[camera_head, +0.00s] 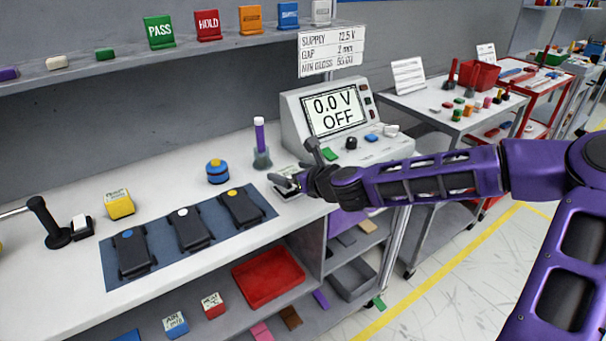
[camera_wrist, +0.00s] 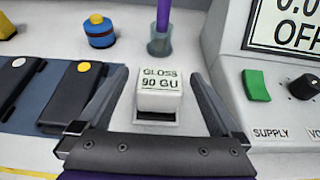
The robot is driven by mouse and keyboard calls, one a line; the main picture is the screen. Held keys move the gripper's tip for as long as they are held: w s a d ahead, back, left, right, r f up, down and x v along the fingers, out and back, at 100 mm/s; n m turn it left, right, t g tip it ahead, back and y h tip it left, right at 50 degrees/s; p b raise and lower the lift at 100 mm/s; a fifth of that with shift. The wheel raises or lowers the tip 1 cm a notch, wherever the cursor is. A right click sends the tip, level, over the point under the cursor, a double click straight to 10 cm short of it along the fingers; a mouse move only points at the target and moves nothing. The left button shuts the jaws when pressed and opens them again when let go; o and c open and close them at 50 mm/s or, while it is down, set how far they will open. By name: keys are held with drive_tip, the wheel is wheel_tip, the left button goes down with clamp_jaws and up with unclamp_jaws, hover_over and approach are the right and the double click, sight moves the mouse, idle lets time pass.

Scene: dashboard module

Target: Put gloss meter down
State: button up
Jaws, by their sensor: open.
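The gloss meter (camera_wrist: 161,92) is a small white block marked "GLOSS 90 GU". It rests on the white bench top. In the wrist view it lies between the two spread fingers of my gripper (camera_wrist: 160,108), with a gap on each side. In the head view my gripper (camera_head: 300,166) is at the bench's right part, just in front of the power supply, and it partly hides the gloss meter (camera_head: 287,190). My gripper is open and holds nothing.
Left of my gripper, a blue mat (camera_head: 112,266) carries three dark modules. A purple-handled tool in a holder (camera_head: 261,150) and a blue-yellow round piece (camera_head: 217,171) stand behind. The power supply (camera_head: 296,115) reading "0.0 V OFF" stands close on the right.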

drive_tip(key=p+v, duration=0.2)
drive_tip(key=v, duration=0.9)
drive_tip(key=shift+s, duration=0.25)
drive_tip(key=shift+d, duration=0.1)
